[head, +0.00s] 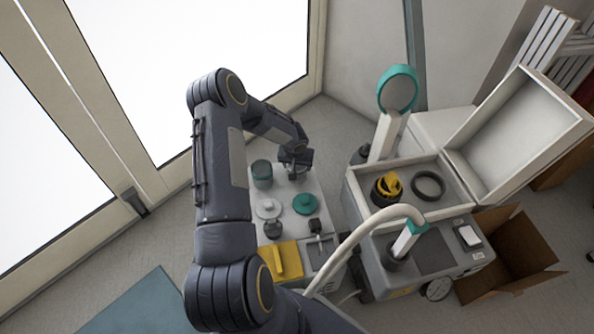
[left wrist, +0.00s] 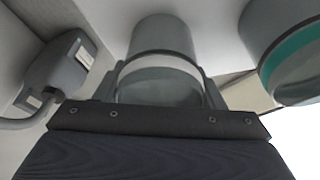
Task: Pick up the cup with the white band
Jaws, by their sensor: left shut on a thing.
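The cup with the white band (left wrist: 162,45) is a grey cylinder in the middle of the left wrist view. My left gripper (left wrist: 160,92) has a finger on each side of it and is shut on it. In the head view my left gripper (head: 296,160) is at the far right part of the grey tabletop and mostly hides this cup. I cannot tell whether the cup touches the surface. A similar cup with a teal band (left wrist: 290,60) stands beside it, apart from the gripper; it also shows in the head view (head: 262,174). My right gripper is not in view.
The tabletop (head: 287,189) also holds a white lid (head: 268,208), a teal lid (head: 305,204), a small dark item (head: 273,229) and a yellow piece (head: 281,261). An open white case (head: 353,190) and a curved pale hose (head: 365,228) stand to the right.

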